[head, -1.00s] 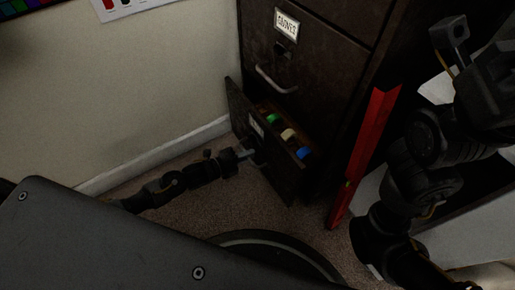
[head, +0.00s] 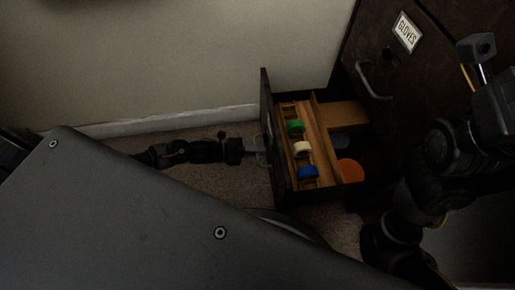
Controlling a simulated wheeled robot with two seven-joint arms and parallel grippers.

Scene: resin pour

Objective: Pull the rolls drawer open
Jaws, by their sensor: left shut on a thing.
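The rolls drawer (head: 322,188) is the low drawer of a dark cabinet and stands well open. Inside it a wooden rack holds a green roll (head: 295,126), a cream roll (head: 302,148) and a blue roll (head: 308,172). An orange round thing (head: 350,170) lies behind them. My left gripper (head: 258,150) is at the drawer's front panel, shut on its handle (head: 264,150). My right arm is at the right of the view; its gripper (head: 476,48) is raised near the upper drawer, and its jaw state is unclear.
The upper drawer, labelled GLOVES (head: 407,32), is closed and has a grey curved handle (head: 371,82). A pale wall with a white baseboard (head: 190,115) runs behind.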

